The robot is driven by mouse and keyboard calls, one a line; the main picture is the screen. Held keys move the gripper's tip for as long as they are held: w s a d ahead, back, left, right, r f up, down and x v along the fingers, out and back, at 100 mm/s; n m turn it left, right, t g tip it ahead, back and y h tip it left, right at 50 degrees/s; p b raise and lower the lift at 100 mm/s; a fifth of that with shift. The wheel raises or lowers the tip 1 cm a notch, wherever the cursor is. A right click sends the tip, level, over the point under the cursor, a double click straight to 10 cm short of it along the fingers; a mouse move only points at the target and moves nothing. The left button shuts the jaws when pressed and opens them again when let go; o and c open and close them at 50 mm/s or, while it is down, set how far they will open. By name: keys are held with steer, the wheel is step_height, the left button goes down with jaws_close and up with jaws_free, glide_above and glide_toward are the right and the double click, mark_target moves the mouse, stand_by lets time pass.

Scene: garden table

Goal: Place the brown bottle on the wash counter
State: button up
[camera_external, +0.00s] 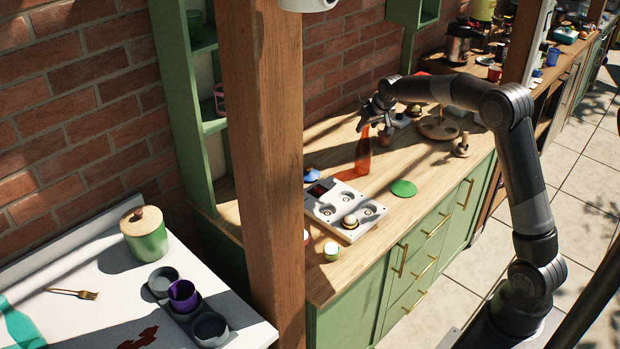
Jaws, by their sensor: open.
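An orange-brown translucent bottle (363,158) stands upright on the wooden countertop (335,268) above green cabinets. My gripper (369,117) is open, just above the bottle's neck in the picture. I cannot tell whether the fingers are around the neck or only near it. No counter is clearly marked as the wash counter. A white counter (75,325) stands at the lower left, and no basin shows on it.
A white tray with round wells (345,209) and a green disc (403,188) lie near the bottle. A wooden post (274,150) stands between the two counters. The white counter holds a green jar (145,236), several cups and a fork (75,293).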

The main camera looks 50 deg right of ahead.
steer(key=s+a+r, duration=0.6)
steer(key=s+r, duration=0.5)
steer(key=s, duration=0.1)
steer(key=s+a+n, duration=0.1)
steer(key=s+a, duration=0.3)
steer(key=s, duration=0.7)
steer(key=s+a+n+y, duration=0.1)
steer(key=s+a, duration=0.4)
steer(key=s, duration=0.7)
steer(key=shift+a, duration=0.3)
steer(key=shift+o, duration=0.3)
steer(key=s+a+f+n, duration=0.1)
steer(key=s+f, duration=0.3)
steer(key=s, duration=0.5)
steer(key=shift+s+a+f+y, duration=0.2)
steer(key=shift+s+a+y, duration=0.15)
steer(key=shift+a, duration=0.2)
